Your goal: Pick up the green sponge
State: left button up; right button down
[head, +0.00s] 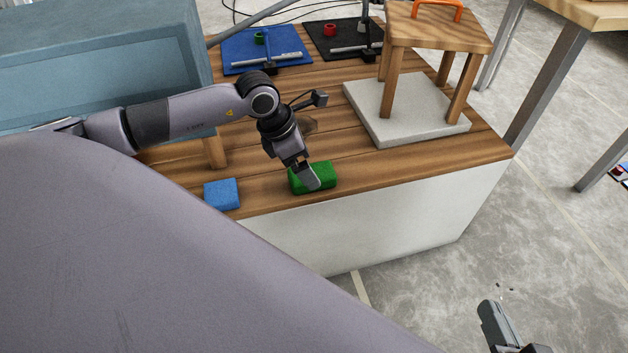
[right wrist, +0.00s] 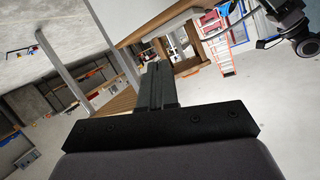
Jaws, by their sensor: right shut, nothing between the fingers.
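The green sponge (head: 326,174) lies near the front edge of the wooden tabletop in the head view. My left gripper (head: 309,178) reaches down onto it from above and behind, with a finger across the sponge's top and front. Whether its fingers are closed on the sponge cannot be told, as the far side is hidden. My right gripper (head: 495,320) is at the lower right, over the floor and away from the table. It is shut and empty; its closed fingers also show in the right wrist view (right wrist: 157,86).
A blue sponge (head: 222,194) lies left of the green one. A small wooden stool (head: 440,27) stands on a pale slab (head: 405,118) at the table's right. Blue (head: 235,55) and black (head: 325,38) mats with stands lie at the back. A blue-grey tank (head: 100,60) is at left.

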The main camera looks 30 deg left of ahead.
aim_at(326, 175)
pick_arm(q)
jog(key=shift+b+x, duration=0.4)
jog(key=shift+x, duration=1.25)
jog(key=shift+f, duration=0.25)
jog(key=c, duration=1)
